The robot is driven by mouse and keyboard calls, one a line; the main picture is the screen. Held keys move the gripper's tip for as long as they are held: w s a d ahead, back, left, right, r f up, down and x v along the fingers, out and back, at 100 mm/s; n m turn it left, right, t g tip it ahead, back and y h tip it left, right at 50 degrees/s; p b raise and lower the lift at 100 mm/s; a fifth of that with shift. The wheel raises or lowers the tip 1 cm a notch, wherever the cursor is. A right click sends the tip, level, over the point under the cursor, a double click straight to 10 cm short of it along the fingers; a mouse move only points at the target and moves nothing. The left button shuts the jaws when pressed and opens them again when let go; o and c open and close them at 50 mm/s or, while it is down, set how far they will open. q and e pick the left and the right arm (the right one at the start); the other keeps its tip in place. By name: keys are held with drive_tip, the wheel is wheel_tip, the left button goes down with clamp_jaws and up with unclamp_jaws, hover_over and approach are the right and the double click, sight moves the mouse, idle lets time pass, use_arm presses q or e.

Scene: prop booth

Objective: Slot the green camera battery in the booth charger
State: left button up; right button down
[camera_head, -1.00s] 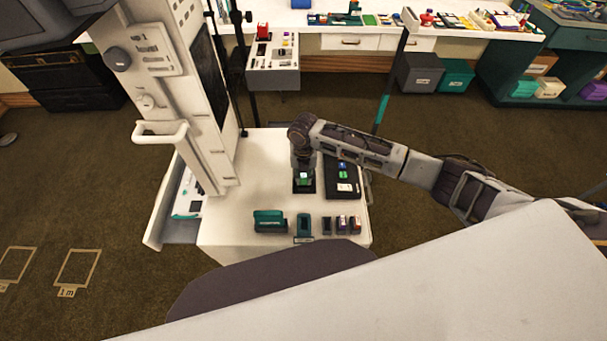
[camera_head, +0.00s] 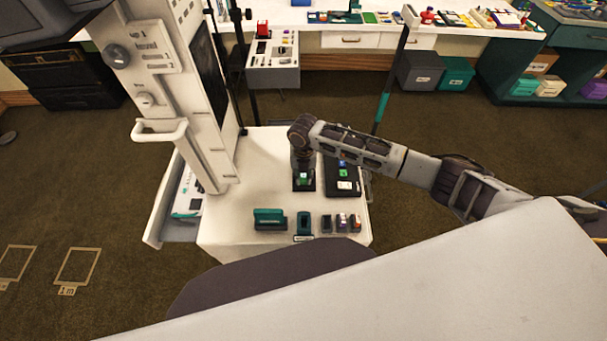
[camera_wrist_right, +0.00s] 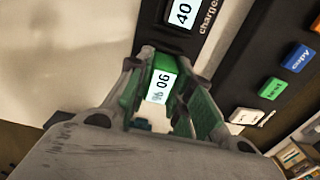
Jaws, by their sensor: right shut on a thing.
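The green battery (camera_wrist_right: 160,72), with a white numbered label, is between the fingers of my right gripper (camera_wrist_right: 157,82), which is shut on it. In the head view the green battery (camera_head: 303,175) shows as a small green spot under the right gripper (camera_head: 303,169). The black charger (camera_wrist_right: 187,22), with a small display reading 40, lies just beyond the battery in the wrist view. In the head view the dark charger (camera_head: 303,187) is directly beneath the gripper on the white cart top. I cannot tell whether the battery is seated in it. My left gripper is not in view.
A black button panel (camera_head: 342,190) with blue, green and white buttons is right of the charger. A teal block (camera_head: 269,220) and several small items stand along the cart's front edge. A tall white machine (camera_head: 185,90) rises on the left. The cart top (camera_head: 255,160) between is clear.

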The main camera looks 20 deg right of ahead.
drive_tip(key=shift+f, duration=0.25)
idle(0.5)
drive_tip(key=c, duration=1.2)
unclamp_jaws()
drive_tip(key=shift+r, duration=0.1)
drive_tip(key=shift+r+p, duration=2.4)
drive_tip(key=shift+p, duration=0.1)
drive_tip(key=shift+r+p, duration=0.85)
drive_tip(key=shift+r, duration=0.2)
drive_tip(key=shift+s+f, duration=0.1)
drive_tip(key=shift+s, duration=0.05)
